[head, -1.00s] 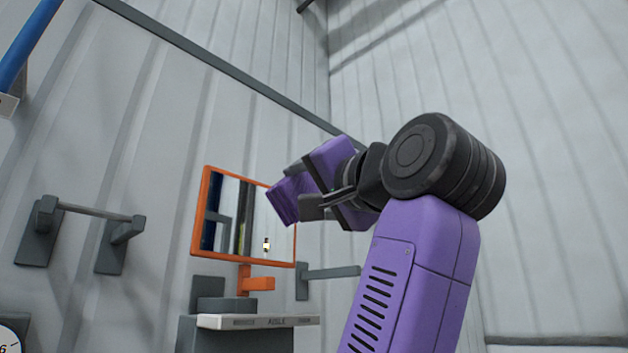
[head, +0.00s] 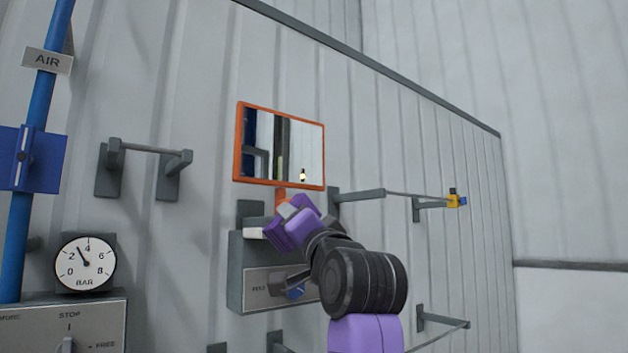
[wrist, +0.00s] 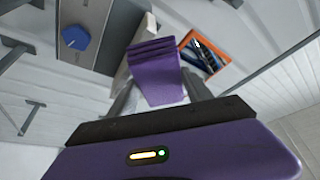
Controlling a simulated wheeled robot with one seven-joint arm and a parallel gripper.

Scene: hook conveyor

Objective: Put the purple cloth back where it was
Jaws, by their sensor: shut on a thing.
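The purple cloth (wrist: 156,75) is folded and held between the fingers of my gripper (wrist: 160,100) in the wrist view. In the head view the cloth (head: 284,233) shows at the tip of my gripper (head: 290,222), below the orange-framed mirror and in front of a grey wall box. The gripper is shut on the cloth. The cloth looks clear of other surfaces, though its distance from the box is hard to tell.
The orange-framed mirror (head: 302,150) is on the wall above the grey box (head: 246,275). Wall rails (head: 150,150) stand to the left and another rail (head: 360,195) to the right. A pressure gauge (head: 86,262) and blue pipe (head: 42,110) are at far left.

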